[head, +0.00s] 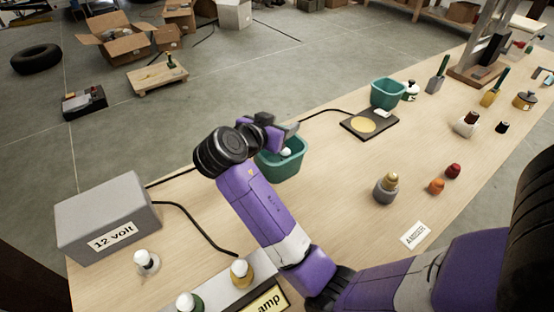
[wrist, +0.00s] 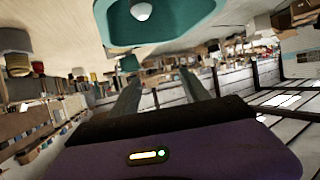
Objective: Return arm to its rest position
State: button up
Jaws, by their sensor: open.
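My purple arm reaches over the left half of the wooden table, and my gripper (head: 283,132) is at the near teal bin (head: 281,167), by its upper rim. In the wrist view my gripper (wrist: 165,88) has its two fingers apart with nothing between them. The teal bin also shows at the top of the wrist view (wrist: 165,30), with a white bulb (wrist: 141,10) inside it. In the head view the white bulb (head: 286,152) shows in the bin just below my gripper. Part of the bin is hidden behind my arm.
A grey 12 volt box (head: 108,216) and bulbs in holders stand at the table's near left. A second teal bin (head: 387,93), a black plate with a yellow disc (head: 369,124) and several small parts stand farther right. An amber bulb (head: 387,187) stands mid-table.

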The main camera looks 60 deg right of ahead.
jog(key=v, duration=0.3)
jog(key=shift+a, duration=0.1)
jog(key=shift+s, duration=0.1)
dwell(0.4)
